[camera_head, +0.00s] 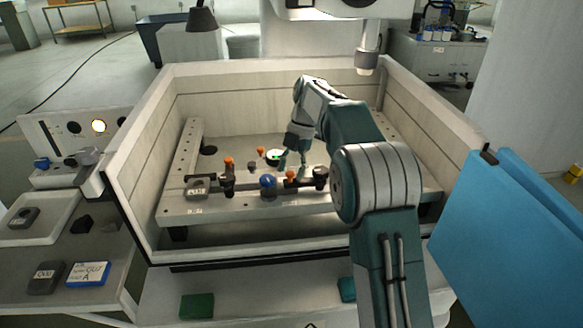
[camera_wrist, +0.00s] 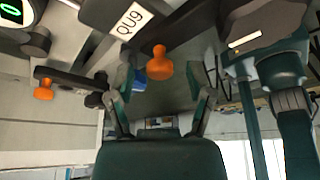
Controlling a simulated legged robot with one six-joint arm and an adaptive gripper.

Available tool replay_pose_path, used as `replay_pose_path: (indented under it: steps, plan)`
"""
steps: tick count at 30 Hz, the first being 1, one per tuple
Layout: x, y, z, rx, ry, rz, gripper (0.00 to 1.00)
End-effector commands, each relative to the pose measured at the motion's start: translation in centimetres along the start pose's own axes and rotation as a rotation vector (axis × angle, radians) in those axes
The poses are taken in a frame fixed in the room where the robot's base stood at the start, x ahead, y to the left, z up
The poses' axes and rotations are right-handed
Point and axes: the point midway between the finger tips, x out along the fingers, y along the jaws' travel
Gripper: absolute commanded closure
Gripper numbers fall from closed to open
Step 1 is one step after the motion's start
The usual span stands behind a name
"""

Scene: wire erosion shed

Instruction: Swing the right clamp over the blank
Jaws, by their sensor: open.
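In the head view two dark clamps with orange knobs stand on the tank's fixture frame. The left clamp (camera_head: 227,180) has a raised knob; the right clamp (camera_head: 320,178) has its knob left of its dark body. My gripper (camera_head: 292,161) is above the frame, behind the right clamp. In the wrist view my gripper (camera_wrist: 162,100) is open and empty, with an orange knob (camera_wrist: 160,65) beyond and between its fingers; contact is not visible. A QU9 label (camera_wrist: 130,20) shows there too.
A blue round knob (camera_head: 268,182) sits between the clamps, and a green-lit dial (camera_head: 273,156) is close to my gripper. Tank walls (camera_head: 140,165) surround the frame. A blue panel (camera_head: 510,225) stands right; a side table (camera_head: 85,250) with blocks stands left.

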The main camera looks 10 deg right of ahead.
Motion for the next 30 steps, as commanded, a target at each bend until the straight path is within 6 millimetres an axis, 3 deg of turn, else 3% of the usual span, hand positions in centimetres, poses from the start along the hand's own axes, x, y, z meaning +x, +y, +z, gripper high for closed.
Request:
replay_pose_path:
  steps: [18, 30]
  plan:
    - [-6.5, 0.2, 0.2, 0.001, -0.001, 0.000, 0.32]
    - [-7.3, 0.1, 0.1, 0.001, 0.000, -0.001, 0.32]
